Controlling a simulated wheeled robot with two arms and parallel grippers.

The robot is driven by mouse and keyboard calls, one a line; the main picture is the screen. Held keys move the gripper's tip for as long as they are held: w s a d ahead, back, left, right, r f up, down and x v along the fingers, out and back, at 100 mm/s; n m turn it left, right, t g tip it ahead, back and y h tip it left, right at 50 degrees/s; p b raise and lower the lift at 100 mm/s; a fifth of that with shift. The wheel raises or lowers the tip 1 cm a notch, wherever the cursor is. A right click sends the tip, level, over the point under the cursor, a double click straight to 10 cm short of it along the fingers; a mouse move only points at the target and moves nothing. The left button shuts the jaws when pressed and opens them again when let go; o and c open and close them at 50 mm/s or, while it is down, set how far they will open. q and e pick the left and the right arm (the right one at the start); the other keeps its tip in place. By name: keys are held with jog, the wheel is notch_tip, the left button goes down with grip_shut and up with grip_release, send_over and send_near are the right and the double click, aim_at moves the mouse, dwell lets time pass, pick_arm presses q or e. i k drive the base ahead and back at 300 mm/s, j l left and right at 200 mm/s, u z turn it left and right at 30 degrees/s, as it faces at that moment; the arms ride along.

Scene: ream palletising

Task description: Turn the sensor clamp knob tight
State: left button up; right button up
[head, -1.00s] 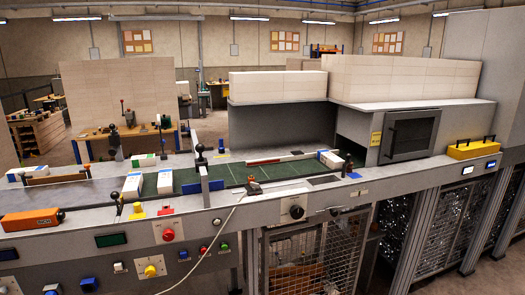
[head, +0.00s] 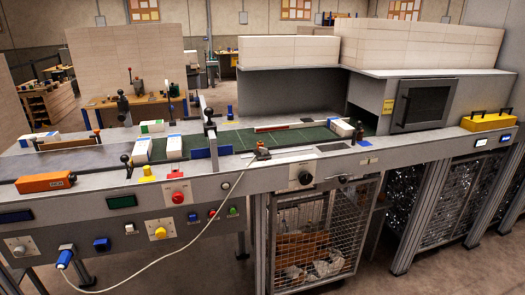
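A small sensor (head: 262,151) with a reddish-brown part sits on the conveyor's front edge, right of the upright post. A white cable (head: 213,216) runs from it down to a blue plug-like end (head: 65,259) at the lower left of the machine front. I cannot make out a separate clamp knob on the sensor at this size, nor whether one is tight. A round black knob (head: 304,177) is on the front panel to its right. Neither of my grippers is in the head view.
An upright post with black knobs (head: 210,125) rises behind the front edge.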

aim_at(264, 151)
jog(key=i, duration=0.9)
